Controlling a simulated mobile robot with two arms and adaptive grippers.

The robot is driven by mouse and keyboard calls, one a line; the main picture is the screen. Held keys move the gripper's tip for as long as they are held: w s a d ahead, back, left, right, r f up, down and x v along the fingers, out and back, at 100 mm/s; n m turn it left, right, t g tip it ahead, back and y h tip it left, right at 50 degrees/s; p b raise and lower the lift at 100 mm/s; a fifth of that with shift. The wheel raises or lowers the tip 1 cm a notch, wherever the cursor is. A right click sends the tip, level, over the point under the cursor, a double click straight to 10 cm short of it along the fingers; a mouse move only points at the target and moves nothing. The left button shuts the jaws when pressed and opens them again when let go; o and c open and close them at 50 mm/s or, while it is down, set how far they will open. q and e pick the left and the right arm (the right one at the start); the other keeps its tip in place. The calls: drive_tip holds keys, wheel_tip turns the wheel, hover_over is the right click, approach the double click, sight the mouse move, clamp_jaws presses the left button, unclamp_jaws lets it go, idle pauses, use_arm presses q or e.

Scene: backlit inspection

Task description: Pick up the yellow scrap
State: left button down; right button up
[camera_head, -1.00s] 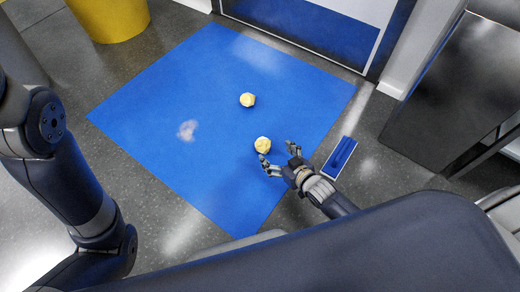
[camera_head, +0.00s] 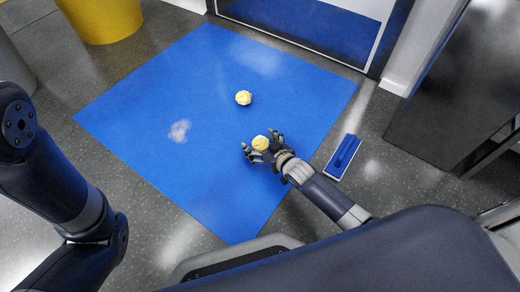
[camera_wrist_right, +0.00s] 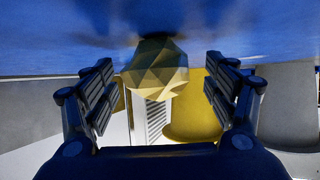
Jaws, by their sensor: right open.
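Two crumpled yellow scraps lie on the blue mat (camera_head: 150,110). The far yellow scrap (camera_head: 243,97) lies near the middle of the mat. The near yellow scrap (camera_head: 260,143) lies at my right gripper (camera_head: 262,147). In the right wrist view this faceted scrap (camera_wrist_right: 156,72) sits between the two open fingers, with a gap to the finger on each side. The right gripper (camera_wrist_right: 165,95) is open and holds nothing. My left arm shows at the left of the head view, but its gripper is out of the picture.
A pale greyish-pink clump (camera_head: 180,130) lies on the mat's left part. A blue-and-white flat tool (camera_head: 343,157) lies on the floor right of the mat. A yellow bin (camera_head: 102,20) stands at the back left and a dark cabinet (camera_head: 445,90) at the right.

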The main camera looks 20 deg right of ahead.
drive_tip(key=shift+w, duration=0.15)
drive_tip(key=c, duration=0.8)
drive_tip(key=shift+c, duration=0.2)
drive_tip(key=shift+r, duration=0.1)
